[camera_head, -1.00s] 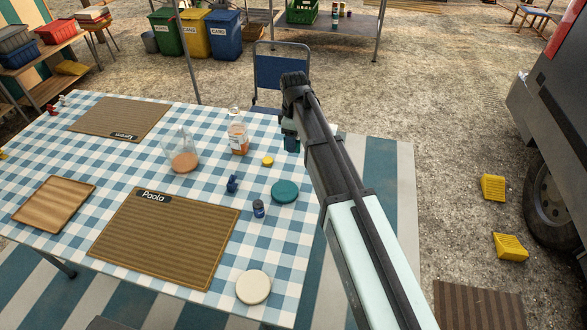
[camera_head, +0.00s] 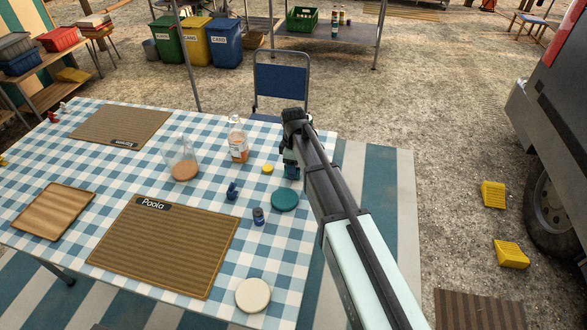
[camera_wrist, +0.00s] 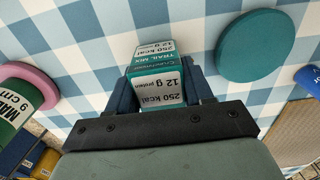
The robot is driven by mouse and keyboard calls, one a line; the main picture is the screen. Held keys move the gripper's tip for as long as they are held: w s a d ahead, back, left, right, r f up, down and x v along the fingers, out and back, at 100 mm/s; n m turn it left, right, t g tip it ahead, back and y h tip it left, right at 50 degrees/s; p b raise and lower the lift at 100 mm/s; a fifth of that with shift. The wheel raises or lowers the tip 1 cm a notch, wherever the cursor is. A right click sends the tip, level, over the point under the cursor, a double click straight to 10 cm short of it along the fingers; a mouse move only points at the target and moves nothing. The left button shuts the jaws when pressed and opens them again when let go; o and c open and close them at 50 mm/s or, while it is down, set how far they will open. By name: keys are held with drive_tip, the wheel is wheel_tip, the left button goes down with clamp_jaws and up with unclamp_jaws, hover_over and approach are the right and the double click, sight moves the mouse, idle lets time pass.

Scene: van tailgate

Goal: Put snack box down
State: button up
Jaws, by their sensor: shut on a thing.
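The snack box (camera_wrist: 156,88) is a small teal and white carton with trail mix, calorie and protein print. In the wrist view it sits between the two dark blue fingers of my gripper (camera_wrist: 163,92), which is shut on it. In the head view my gripper (camera_head: 291,166) is over the right part of the checked table (camera_head: 262,213), just beyond the teal round lid (camera_head: 285,199). My arm hides most of the box there. I cannot tell whether the box touches the cloth.
The teal lid also shows right of the box in the wrist view (camera_wrist: 257,46). A green labelled item with a pink end (camera_wrist: 14,115) is at left there. A yellow cap (camera_head: 267,169), bottle (camera_head: 238,146), glass jug (camera_head: 183,168) and small dark jar (camera_head: 258,216) stand nearby.

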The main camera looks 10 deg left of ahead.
drive_tip(key=shift+f, duration=0.45)
drive_tip(key=o, duration=1.1)
drive_tip(key=shift+f, duration=0.1)
drive_tip(key=shift+c, duration=0.2)
wheel_tip(320, 180, up, 12)
drive_tip(key=shift+r, duration=0.15)
